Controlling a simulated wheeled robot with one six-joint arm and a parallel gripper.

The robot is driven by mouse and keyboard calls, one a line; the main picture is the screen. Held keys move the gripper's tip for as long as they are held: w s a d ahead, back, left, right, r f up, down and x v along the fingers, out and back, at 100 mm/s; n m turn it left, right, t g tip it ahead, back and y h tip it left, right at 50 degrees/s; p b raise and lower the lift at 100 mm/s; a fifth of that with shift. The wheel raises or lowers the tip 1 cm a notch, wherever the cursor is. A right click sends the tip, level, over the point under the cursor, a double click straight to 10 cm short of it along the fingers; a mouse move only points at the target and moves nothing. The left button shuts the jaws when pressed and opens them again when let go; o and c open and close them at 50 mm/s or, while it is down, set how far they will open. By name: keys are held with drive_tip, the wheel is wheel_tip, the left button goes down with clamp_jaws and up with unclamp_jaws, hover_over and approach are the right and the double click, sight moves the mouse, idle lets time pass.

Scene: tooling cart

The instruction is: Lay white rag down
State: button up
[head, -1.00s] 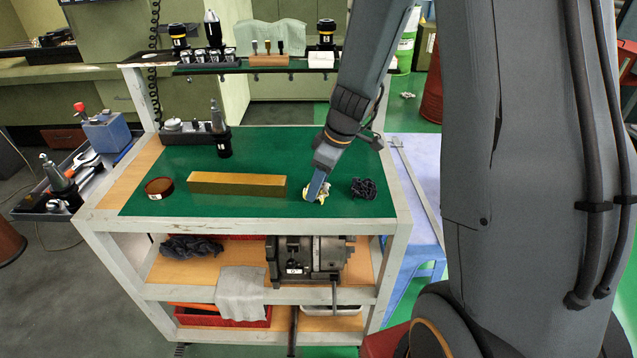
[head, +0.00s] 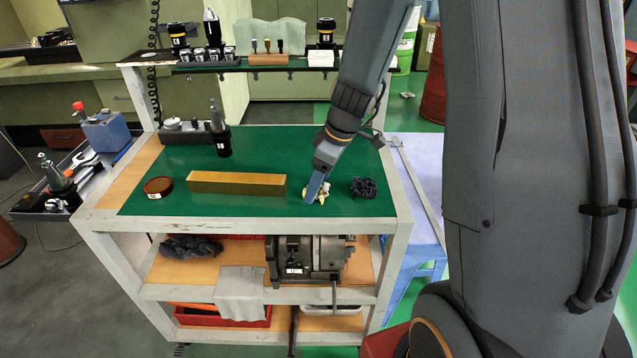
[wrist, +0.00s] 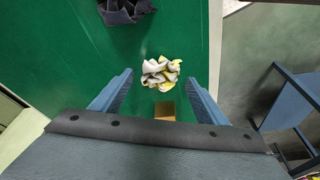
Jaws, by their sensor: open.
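The white rag (wrist: 161,73), crumpled and marked with yellow, lies on the cart's green top (head: 250,150). In the wrist view it sits just beyond the gap between my fingertips, apart from both. My gripper (wrist: 158,80) is open and empty, its two blue fingers spread wide. In the head view my gripper (head: 314,192) points down at the rag (head: 323,192) and hides part of it.
A dark crumpled rag (head: 363,187) lies right of the white one. A long brown block (head: 237,184) and a round brown dish (head: 158,187) lie to the left. A black tool holder (head: 190,133) stands at the back left.

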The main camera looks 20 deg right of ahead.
drive_tip(key=b+v, duration=0.1)
drive_tip(key=v, duration=0.6)
drive_tip(key=shift+r, duration=0.1)
